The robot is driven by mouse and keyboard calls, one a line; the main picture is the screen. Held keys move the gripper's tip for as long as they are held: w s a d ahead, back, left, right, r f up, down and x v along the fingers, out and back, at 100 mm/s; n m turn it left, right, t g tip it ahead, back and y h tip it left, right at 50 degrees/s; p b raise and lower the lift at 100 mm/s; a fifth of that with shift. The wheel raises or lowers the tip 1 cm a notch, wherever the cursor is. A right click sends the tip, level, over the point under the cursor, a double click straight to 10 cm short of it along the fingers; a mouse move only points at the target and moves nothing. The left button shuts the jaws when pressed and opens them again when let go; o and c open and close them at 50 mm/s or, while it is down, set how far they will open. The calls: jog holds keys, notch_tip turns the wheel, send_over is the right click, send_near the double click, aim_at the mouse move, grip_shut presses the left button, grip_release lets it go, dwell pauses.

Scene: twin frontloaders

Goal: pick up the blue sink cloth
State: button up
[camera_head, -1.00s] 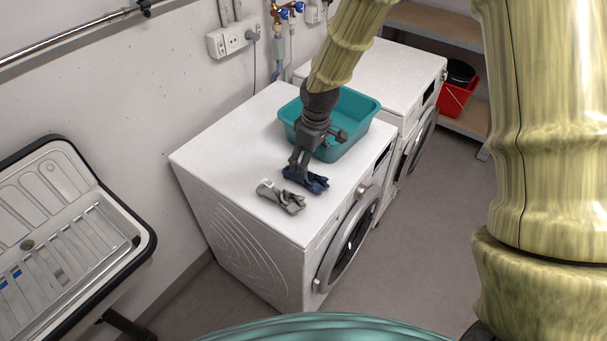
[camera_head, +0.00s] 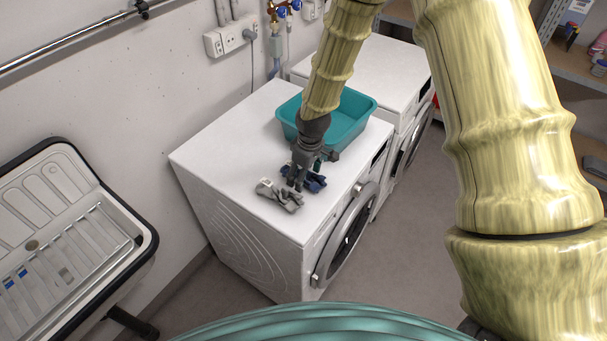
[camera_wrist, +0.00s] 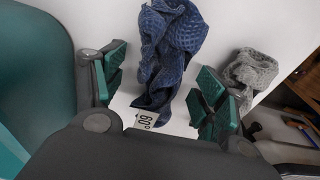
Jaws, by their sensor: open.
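The blue sink cloth (camera_head: 312,181) lies crumpled on the white top of the nearer washing machine (camera_head: 235,150). In the wrist view the blue cloth (camera_wrist: 170,50) shows its waffle weave between and beyond my fingers. My gripper (camera_head: 297,184) is over the cloth and hides part of it in the head view. In the wrist view my gripper (camera_wrist: 160,95) is open, its green-padded fingers on either side of the cloth's near end. I cannot tell whether they touch it.
A grey cloth (camera_head: 279,195) lies close to the left of the blue one; it also shows in the wrist view (camera_wrist: 250,72). A teal basin (camera_head: 352,112) stands behind my gripper. A second washing machine (camera_head: 375,70) adjoins. A sink (camera_head: 70,225) is at left.

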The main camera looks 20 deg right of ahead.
jog(key=shift+w+f, duration=0.15)
jog(key=shift+f, duration=0.4)
jog(key=c, duration=1.2)
jog(key=shift+c, duration=0.3)
jog(key=shift+r, duration=0.15)
